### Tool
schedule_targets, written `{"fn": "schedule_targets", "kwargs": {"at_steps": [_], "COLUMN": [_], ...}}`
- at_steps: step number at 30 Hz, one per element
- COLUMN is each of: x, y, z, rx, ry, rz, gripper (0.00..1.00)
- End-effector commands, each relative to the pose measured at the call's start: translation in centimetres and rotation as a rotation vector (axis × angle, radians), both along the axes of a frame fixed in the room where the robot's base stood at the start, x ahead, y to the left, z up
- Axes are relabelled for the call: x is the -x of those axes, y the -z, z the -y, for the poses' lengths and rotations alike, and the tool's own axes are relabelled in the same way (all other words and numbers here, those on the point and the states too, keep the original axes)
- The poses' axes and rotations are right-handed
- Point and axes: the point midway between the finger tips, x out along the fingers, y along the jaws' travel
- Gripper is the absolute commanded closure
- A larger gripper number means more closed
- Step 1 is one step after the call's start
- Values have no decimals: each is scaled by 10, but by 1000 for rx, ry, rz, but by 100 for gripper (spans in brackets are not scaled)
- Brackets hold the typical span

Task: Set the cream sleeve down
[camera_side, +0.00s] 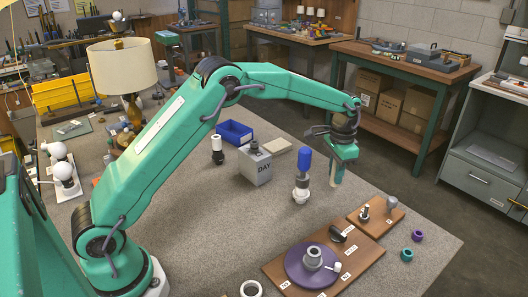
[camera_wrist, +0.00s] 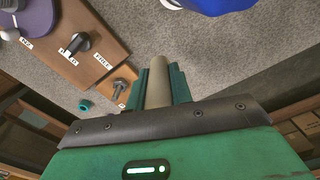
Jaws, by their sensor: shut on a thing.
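The cream sleeve (camera_wrist: 158,80), a slim beige cylinder, stands between the two green jaws of my gripper (camera_wrist: 162,92) in the wrist view. My gripper (camera_side: 342,160) is shut on it and holds it over the right part of the grey mat in the side view. There the sleeve (camera_side: 335,178) points down, roughly upright, its upper part hidden by the jaws. Its lower end appears to be above the mat; I cannot tell the exact gap.
A blue-topped white part (camera_side: 303,175) stands just left of the sleeve. A wooden board with a purple disc (camera_side: 311,275) lies in front, beside a smaller board (camera_side: 375,220). Purple (camera_side: 417,235) and teal (camera_side: 406,254) rings lie right. A grey box (camera_side: 255,165) stands farther left.

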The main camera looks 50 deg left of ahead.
Motion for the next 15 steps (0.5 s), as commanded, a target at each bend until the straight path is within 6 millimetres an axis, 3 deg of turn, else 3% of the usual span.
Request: {"fn": "schedule_targets", "kwargs": {"at_steps": [6, 15], "x": [-19, -31], "y": [22, 35], "z": [-31, -50], "rx": [0, 0], "ry": [-3, 0], "rz": [-1, 1], "gripper": [100, 100]}}
